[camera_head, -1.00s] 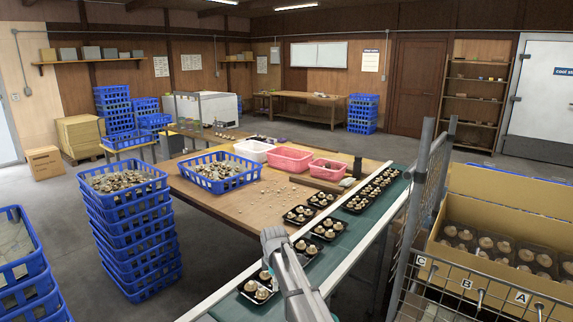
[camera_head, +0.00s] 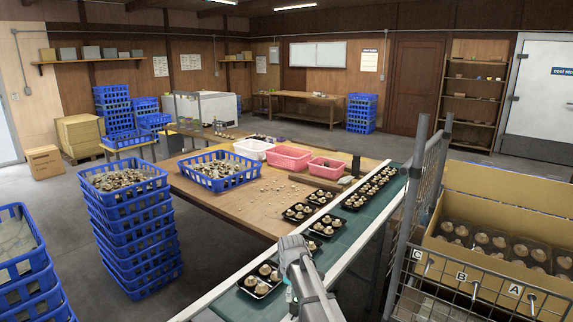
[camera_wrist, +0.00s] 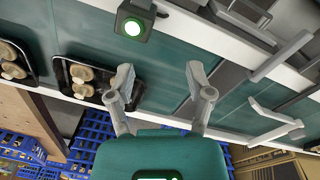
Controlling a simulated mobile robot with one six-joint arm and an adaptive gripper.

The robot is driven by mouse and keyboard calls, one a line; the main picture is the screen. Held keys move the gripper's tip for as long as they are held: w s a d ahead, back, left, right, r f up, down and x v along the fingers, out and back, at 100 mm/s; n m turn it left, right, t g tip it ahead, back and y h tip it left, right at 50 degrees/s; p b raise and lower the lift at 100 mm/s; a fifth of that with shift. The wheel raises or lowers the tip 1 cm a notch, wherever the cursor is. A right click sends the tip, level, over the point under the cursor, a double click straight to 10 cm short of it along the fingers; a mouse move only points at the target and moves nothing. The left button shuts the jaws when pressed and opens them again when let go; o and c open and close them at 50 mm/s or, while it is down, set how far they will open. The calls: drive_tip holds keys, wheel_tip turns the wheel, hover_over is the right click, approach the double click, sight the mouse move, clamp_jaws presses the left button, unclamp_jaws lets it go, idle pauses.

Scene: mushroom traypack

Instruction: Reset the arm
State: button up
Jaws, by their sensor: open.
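My arm reaches up from the bottom edge in the head view, over the green conveyor belt (camera_head: 345,240). In the wrist view my gripper (camera_wrist: 158,82) has its two fingers spread wide with nothing between them. The fingertips themselves are hidden behind my arm in the head view. A black tray of mushrooms (camera_head: 260,280) lies on the belt just left of my arm. Trays also show at the left of the wrist view, one of them a tray (camera_wrist: 88,99) beside the left finger.
More mushroom trays (camera_head: 325,226) line the belt farther up. A wire-sided rack holds a cardboard box (camera_head: 500,213) of trays at the right, with a metal post (camera_head: 408,235) near the belt. Stacked blue crates (camera_head: 135,235) stand left of the wooden table (camera_head: 235,213).

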drive_tip(key=s+d+m, duration=0.7)
drive_tip(key=s, duration=0.3)
drive_tip(key=s+d+f+m+b, duration=0.1)
drive_tip(key=s+d+m, duration=0.7)
drive_tip(key=s, duration=0.3)
drive_tip(key=shift+d+g, duration=0.3)
drive_tip(key=shift+f, duration=0.1)
drive_tip(key=shift+c, duration=0.7)
